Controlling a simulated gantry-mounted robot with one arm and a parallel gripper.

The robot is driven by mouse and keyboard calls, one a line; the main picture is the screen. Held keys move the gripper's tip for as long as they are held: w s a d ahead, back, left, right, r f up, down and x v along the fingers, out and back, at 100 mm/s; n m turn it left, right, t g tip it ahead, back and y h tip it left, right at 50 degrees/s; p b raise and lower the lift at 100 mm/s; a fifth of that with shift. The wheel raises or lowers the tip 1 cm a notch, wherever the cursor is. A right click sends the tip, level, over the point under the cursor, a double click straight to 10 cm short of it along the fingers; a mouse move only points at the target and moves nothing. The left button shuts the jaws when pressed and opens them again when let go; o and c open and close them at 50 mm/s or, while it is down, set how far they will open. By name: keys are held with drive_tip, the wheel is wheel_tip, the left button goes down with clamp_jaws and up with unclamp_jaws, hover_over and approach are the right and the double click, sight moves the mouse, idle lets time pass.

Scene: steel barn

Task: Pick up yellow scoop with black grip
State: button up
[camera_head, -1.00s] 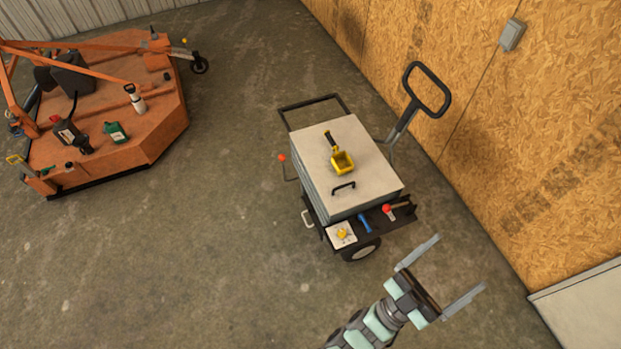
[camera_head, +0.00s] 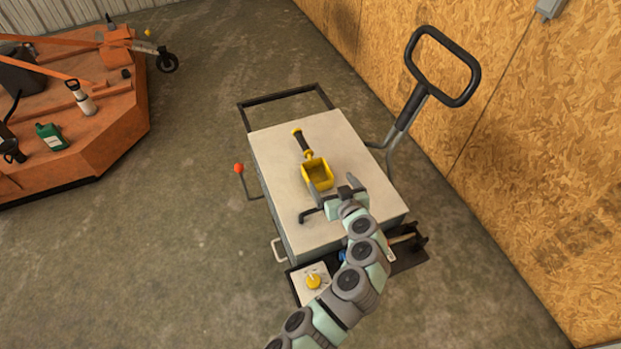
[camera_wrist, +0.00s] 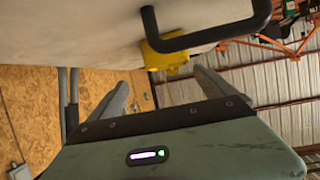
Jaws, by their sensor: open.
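The yellow scoop with black grip (camera_head: 317,174) lies on the pale top of a box on a cart, its yellow bowl toward me and its black grip pointing to the far side. My gripper (camera_head: 343,193) is at the near part of the top, close to the bowl's near right side and apart from the grip. In the wrist view my gripper (camera_wrist: 160,78) is open with nothing between its two fingers. The yellow scoop (camera_wrist: 165,60) shows there partly behind a black handle; its grip is hidden.
The box's pale top (camera_head: 275,160) has a black handle (camera_head: 318,209) at its near edge, beside my gripper. The cart's tall black push handle (camera_head: 440,70) rises at the right. A yellow-knobbed item (camera_head: 313,281) lies on the front shelf.

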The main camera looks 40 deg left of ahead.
sight(312, 164)
drive_tip(key=shift+s+a+f+n+g+y, duration=0.2)
drive_tip(key=shift+s+a+n+g+y, duration=0.3)
drive_tip(key=shift+a, duration=0.35)
drive_tip(key=shift+a+f, duration=0.1)
drive_tip(key=shift+a, duration=0.15)
drive_tip(key=shift+b+x, duration=0.9)
drive_tip(key=shift+x, duration=1.75)
drive_tip(key=shift+w+b+x, duration=0.2)
drive_tip(key=shift+b+x, duration=0.25)
drive_tip(key=shift+x, duration=0.75)
drive_tip(key=shift+w+b+x, duration=0.2)
drive_tip(key=shift+b+x, duration=0.25)
drive_tip(key=shift+x, duration=0.75)
drive_tip(key=shift+d, duration=0.15)
drive_tip(key=c, duration=1.5)
drive_tip(key=shift+s+r, duration=0.1)
drive_tip(key=shift+r, duration=0.15)
drive_tip(key=shift+c, duration=0.2)
